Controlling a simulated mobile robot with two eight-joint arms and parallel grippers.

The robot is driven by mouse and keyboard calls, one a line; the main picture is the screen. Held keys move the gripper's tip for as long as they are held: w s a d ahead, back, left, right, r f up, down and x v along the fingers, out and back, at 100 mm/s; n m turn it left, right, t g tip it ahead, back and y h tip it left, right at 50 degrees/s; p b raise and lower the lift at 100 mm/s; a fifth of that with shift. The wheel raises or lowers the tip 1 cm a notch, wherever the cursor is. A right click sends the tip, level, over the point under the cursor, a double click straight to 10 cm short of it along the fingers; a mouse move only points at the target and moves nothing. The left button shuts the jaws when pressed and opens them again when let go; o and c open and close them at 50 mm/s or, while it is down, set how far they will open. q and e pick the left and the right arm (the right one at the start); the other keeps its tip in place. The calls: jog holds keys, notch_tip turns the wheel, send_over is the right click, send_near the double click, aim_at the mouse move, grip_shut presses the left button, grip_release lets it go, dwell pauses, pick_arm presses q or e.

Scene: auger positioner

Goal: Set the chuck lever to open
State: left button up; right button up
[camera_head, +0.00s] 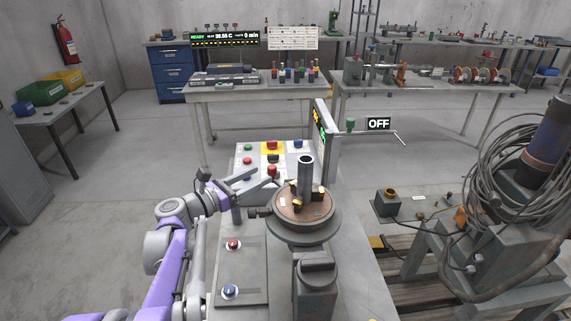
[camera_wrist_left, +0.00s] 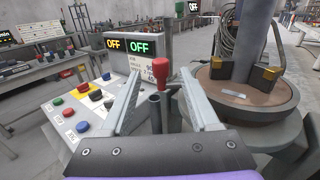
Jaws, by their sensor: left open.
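The chuck lever has a red knob (camera_head: 271,169) on a dark stem and stands upright beside the round chuck table (camera_head: 291,231). In the left wrist view the knob (camera_wrist_left: 161,75) shows between the fingers. The chuck table (camera_wrist_left: 209,95) is to its right, with dark, yellow-marked blocks on top. A grey tube (camera_head: 306,172) stands in the chuck. My left gripper (camera_head: 265,177) is open, its fingers on either side of the lever; contact cannot be told. The left gripper (camera_wrist_left: 162,74) is empty. My right gripper is not in view.
A panel (camera_wrist_left: 60,118) of colored buttons lies left of the lever, close to the left finger. Two displays (camera_wrist_left: 127,47) reading OFF stand behind it. A smaller panel (camera_head: 240,265) with red and blue buttons is nearer. A cable-wrapped machine (camera_head: 525,170) stands at the right.

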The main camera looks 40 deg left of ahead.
pick_arm(q)
jog(key=x, duration=0.8)
jog(key=shift+w, duration=0.35)
jog(key=shift+d, duration=0.1)
grip_shut()
dwell(0.9)
